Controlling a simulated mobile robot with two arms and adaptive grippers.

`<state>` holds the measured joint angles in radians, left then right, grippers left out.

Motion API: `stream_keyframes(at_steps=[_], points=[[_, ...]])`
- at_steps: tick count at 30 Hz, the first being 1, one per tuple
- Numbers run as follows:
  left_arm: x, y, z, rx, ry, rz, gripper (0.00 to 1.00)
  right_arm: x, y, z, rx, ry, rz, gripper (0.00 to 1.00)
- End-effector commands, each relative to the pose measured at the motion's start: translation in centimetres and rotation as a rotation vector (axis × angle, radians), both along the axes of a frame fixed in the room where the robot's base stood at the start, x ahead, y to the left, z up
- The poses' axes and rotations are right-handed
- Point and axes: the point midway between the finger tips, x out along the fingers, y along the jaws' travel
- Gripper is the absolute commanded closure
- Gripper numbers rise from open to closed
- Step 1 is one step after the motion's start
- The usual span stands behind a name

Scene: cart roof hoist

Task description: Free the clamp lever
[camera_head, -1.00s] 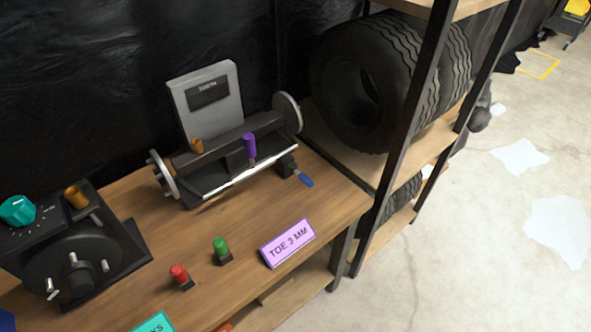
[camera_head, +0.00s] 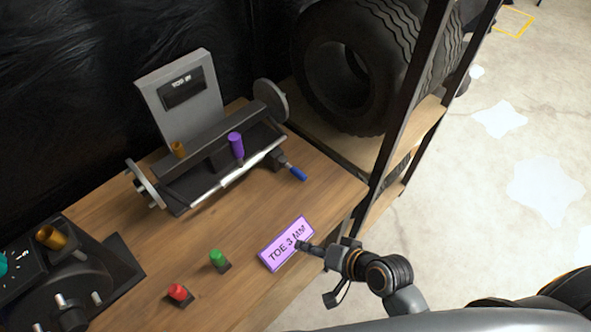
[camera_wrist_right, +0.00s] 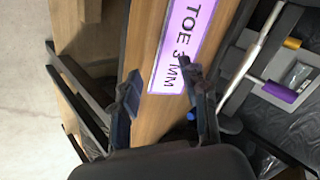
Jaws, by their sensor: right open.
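A small clamp lever with a blue handle (camera_head: 297,174) sticks out at the right front end of the toe gauge rig (camera_head: 215,160). A bit of blue also shows beside a finger in the right wrist view. My right gripper (camera_head: 317,272) is open and empty at the bench's front edge, by the purple "TOE 3 MM" sign (camera_head: 287,244), and apart from the lever. In the right wrist view its two fingers (camera_wrist_right: 160,88) stand apart over the sign. My left gripper is not in view.
A red button (camera_head: 178,292) and a green button (camera_head: 217,258) stand on the wooden bench (camera_head: 130,230). A black dial unit (camera_head: 70,270) is at the left. A shelf post (camera_head: 405,100) and large tyres (camera_head: 350,70) are at the right. Bench between sign and rig is clear.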

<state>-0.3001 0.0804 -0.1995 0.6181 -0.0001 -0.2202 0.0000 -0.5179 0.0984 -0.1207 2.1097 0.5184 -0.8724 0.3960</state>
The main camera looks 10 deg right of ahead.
Motion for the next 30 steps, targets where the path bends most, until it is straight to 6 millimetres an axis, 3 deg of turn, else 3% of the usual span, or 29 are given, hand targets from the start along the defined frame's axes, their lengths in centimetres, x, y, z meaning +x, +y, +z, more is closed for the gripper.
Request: stream_keyframes(at_steps=[7, 12, 15, 23, 30], points=[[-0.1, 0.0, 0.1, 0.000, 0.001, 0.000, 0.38, 4.5, 0.4, 2.7, 0.495, -0.024, -0.360, 0.55], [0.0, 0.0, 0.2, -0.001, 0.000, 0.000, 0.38, 7.3, -2.3, 3.8, 0.873, -0.012, -0.672, 0.55], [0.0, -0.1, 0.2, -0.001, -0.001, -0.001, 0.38, 8.0, -3.8, 3.9, 1.004, -0.007, -0.789, 0.55], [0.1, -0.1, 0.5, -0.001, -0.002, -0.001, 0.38, 10.0, -4.4, 3.6, 1.076, -0.008, -0.852, 0.55], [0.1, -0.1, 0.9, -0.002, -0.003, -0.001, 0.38, 14.6, -3.1, 2.6, 1.072, -0.007, -0.849, 0.55]])
